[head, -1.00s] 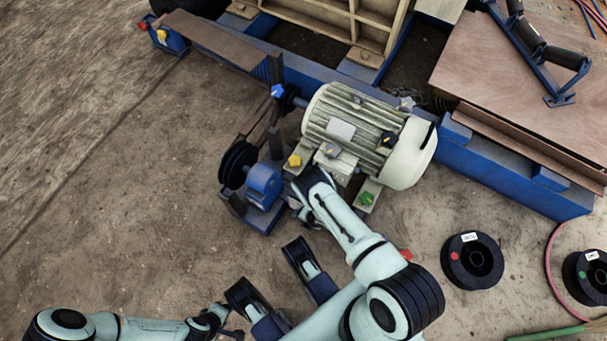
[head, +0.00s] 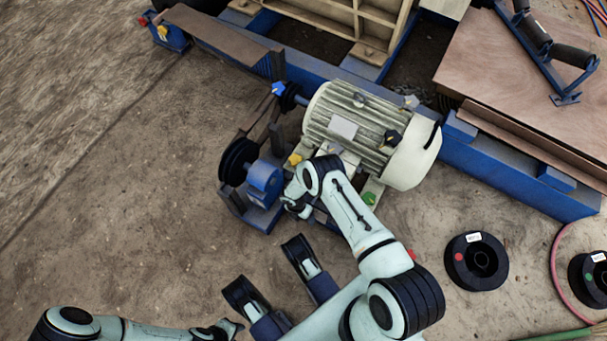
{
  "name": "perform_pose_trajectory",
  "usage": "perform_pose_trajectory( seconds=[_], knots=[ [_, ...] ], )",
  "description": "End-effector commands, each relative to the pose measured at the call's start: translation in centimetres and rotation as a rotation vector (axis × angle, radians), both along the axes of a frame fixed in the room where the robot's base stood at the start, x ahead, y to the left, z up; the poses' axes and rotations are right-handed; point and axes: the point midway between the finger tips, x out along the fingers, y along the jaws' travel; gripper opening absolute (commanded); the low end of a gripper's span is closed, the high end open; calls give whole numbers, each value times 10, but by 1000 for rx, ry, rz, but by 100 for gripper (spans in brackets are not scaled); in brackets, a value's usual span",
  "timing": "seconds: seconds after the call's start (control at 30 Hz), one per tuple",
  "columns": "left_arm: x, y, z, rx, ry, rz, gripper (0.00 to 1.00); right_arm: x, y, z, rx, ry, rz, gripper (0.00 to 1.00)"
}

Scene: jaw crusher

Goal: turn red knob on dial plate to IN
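A small red part (head: 411,254) peeks out beside my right arm, and the arm covers the rest of it. Another small red part (head: 143,22) sits on a blue block at the top left. I cannot tell which of them is the red knob, and no dial plate or IN mark can be read. My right gripper (head: 293,207) is beside the blue bearing block, left of the motor's base; its fingers are too small and covered to read. My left gripper (head: 234,329) is low at the bottom edge, over bare ground, away from both red parts; its finger opening is unclear.
A cream motor (head: 360,130) stands by the blue frame (head: 500,180), with yellow (head: 295,159), green (head: 369,198) and blue (head: 279,88) knob-like parts around it. A blue bearing block (head: 264,180) is left of it. Black spools (head: 460,270) lie right. Ground at left is clear.

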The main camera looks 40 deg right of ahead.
Motion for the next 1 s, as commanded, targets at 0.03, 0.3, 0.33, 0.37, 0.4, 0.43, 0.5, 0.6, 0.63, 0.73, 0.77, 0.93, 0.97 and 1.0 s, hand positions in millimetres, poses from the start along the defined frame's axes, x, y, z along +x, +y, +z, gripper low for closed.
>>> perform_pose_trajectory(
  seconds=[0.03, 0.3, 0.33, 0.37, 0.4, 0.43, 0.5, 0.6, 0.63, 0.73, 0.77, 0.93, 0.97, 1.0],
  knots=[
    [0, 0, 0, 0, 0, 0, 43, 1, 1, 0, -1, 5, -1, 39],
    [0, 0, 0, 0, 0, -1, 43, 1, 1, 0, -8, 22, 0, 39],
    [0, 0, 0, 0, 0, -1, 43, 1, 1, 0, -8, 22, 0, 39],
    [0, 0, 0, 0, 0, -1, 43, 1, 1, 0, -8, 22, 0, 39],
    [0, 0, 0, 0, 0, -1, 43, 1, 1, 0, -8, 22, 0, 39],
    [0, 0, 0, 0, 0, -1, 43, 1, 1, 0, -8, 22, 1, 39],
    [0, 0, 0, 0, 0, -1, 43, 1, 1, 0, -8, 22, 1, 39],
    [0, 0, 0, 0, 0, -1, 43, 1, 1, 0, -8, 22, 1, 86],
    [0, 0, 0, 0, 0, -1, 43, 1, 1, 0, -8, 22, 1, 90],
    [0, 0, 0, 0, -1, -1, 43, 1, 1, -1, -8, 23, 1, 90],
    [0, 0, 0, -1, -2, -1, 43, 0, 1, -1, -8, 23, 1, 90],
    [1, 0, 0, 0, -2, -1, 43, 1, 1, 1, -8, 23, 1, 90],
    [1, 0, 1, 0, -5, -1, 43, 1, 1, 3, -9, 22, 1, 90],
    [3, -1, 2, 1, -10, -1, 43, 2, 1, 6, -9, 22, 1, 90]
  ],
)
